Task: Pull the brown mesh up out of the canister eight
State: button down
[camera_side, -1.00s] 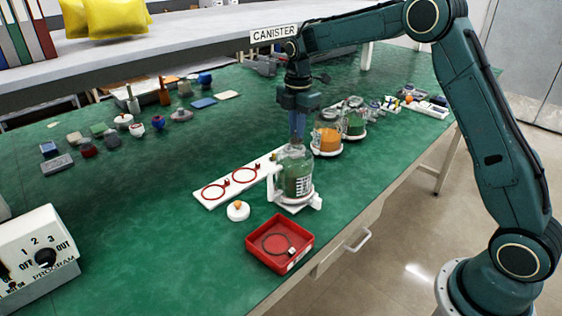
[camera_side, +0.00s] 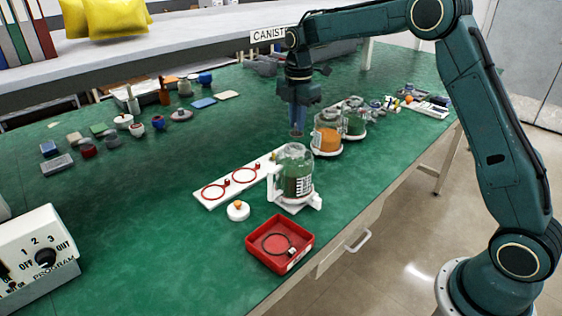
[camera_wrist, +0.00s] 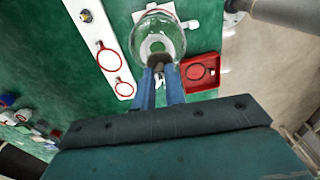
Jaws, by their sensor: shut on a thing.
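The glass canister (camera_side: 296,180) stands open on a white stand, with green contents and a label too small to read. It also shows from above in the wrist view (camera_wrist: 158,40), its round mouth uncovered. My gripper (camera_side: 297,132) hangs above and slightly behind the canister, fingers pointing down. In the wrist view my blue fingers (camera_wrist: 160,72) are shut on a small brownish-grey piece, which I take as the brown mesh (camera_wrist: 158,61). The fingers hide most of it, so its shape is unclear.
A white board with red rings (camera_side: 212,192) lies left of the canister. A white lid with an orange knob (camera_side: 238,211) and a red tray (camera_side: 270,262) holding a dark ring are in front. Orange (camera_side: 327,139) and green (camera_side: 353,121) jars stand behind right.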

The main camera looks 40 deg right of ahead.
jog(key=shift+r, duration=1.1)
jog(key=shift+a, duration=0.1)
